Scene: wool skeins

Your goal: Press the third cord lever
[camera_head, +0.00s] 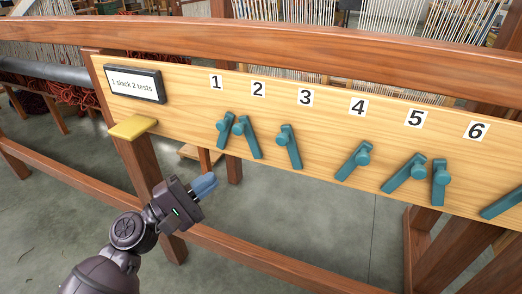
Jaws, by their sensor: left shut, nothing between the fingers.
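A pale wooden board (330,113) carries a row of teal levers under white number plates 1 to 6. The number 3 plate (305,97) is near the board's middle, and a teal lever (291,148) hangs just below and slightly left of it, tilted. Two levers stand close together to its left, the left one (226,130) crossing near the other (248,138). My left gripper (204,186) is shut and empty, with blue-grey fingertips. It is below and left of the number 3 lever, apart from all levers. My right gripper is not in view.
More levers hang under 4 (354,160) and around 5 (404,174). A small display (135,84) reads "1 slack 2 tests", above a yellow pad (132,128). A wooden beam (260,43) runs above the board, and a lower rail (255,252) crosses below.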

